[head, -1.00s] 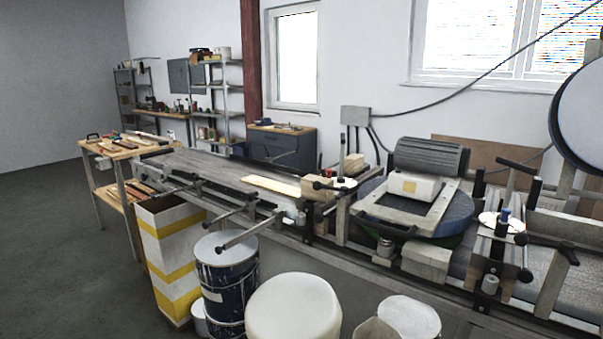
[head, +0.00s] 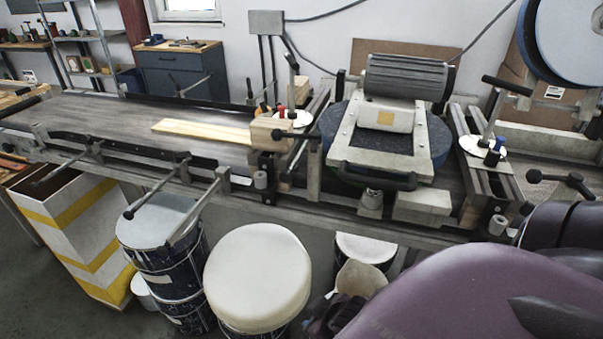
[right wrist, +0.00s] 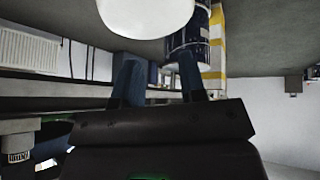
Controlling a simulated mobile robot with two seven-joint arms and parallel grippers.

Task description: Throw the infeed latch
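No part is labelled as the infeed latch, so I cannot tell which one it is. In the head view, one upright lever (head: 292,75) with a dark knob stands by a pale disc (head: 289,119) with a red and an orange knob, beside a wooden block (head: 268,134). Another lever (head: 494,110) with a black crossbar handle stands by a second disc (head: 478,147) with blue and black knobs. My right gripper (right wrist: 157,78) is open and empty in the right wrist view, its fingers apart. It touches neither lever in view. My left gripper is not in view.
The conveyor bed (head: 110,112) carries a pale board (head: 205,131). Rods with black ball ends jut from its front rail. A drum sander with a grey motor (head: 405,76) stands between the levers. A white-lidded drum (head: 258,275) and a striped bin (head: 80,225) stand in front.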

